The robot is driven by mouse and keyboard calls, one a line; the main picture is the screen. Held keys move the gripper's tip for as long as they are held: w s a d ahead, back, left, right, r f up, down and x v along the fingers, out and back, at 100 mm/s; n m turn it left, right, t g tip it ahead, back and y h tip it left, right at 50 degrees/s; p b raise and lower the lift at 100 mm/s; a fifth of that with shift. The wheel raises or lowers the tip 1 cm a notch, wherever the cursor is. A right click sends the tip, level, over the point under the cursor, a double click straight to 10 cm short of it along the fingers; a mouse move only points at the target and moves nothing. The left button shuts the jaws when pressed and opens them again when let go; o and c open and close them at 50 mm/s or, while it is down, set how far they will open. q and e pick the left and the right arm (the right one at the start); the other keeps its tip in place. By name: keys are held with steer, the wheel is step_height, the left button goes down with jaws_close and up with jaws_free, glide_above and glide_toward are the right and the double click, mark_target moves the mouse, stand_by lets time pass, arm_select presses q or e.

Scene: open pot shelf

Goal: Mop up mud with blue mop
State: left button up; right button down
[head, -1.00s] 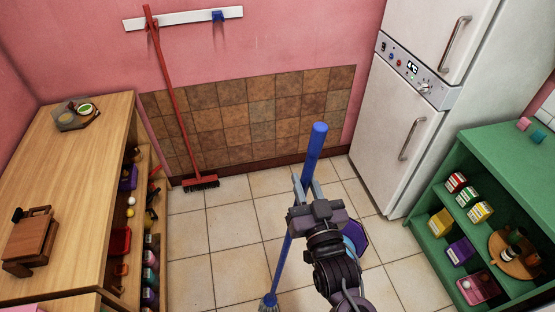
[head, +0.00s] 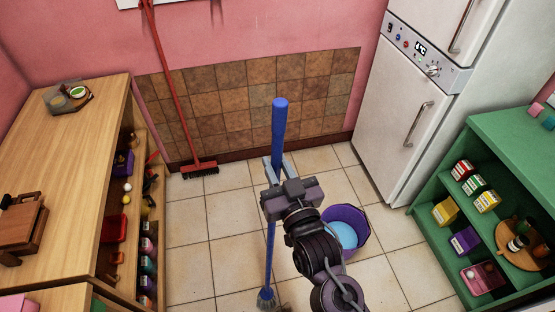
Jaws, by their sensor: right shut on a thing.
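The blue mop (head: 279,122) stands nearly upright in the middle of the head view. My right gripper (head: 275,170) is shut on its handle, below the thick blue grip. A small brown patch (head: 286,308), perhaps mud, shows at the bottom edge beside the mop head, mostly cut off. My left gripper is not in view.
A purple bucket (head: 358,222) with light blue content stands right of my right arm, partly hidden by it. A wooden counter (head: 100,130) is at left, a fridge (head: 400,125) and green shelf (head: 492,128) at right. A red broom (head: 178,100) leans at the back wall. Floor tiles (head: 230,215) between are clear.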

steer(key=shift+r, duration=0.2)
steer(key=shift+s, duration=0.15)
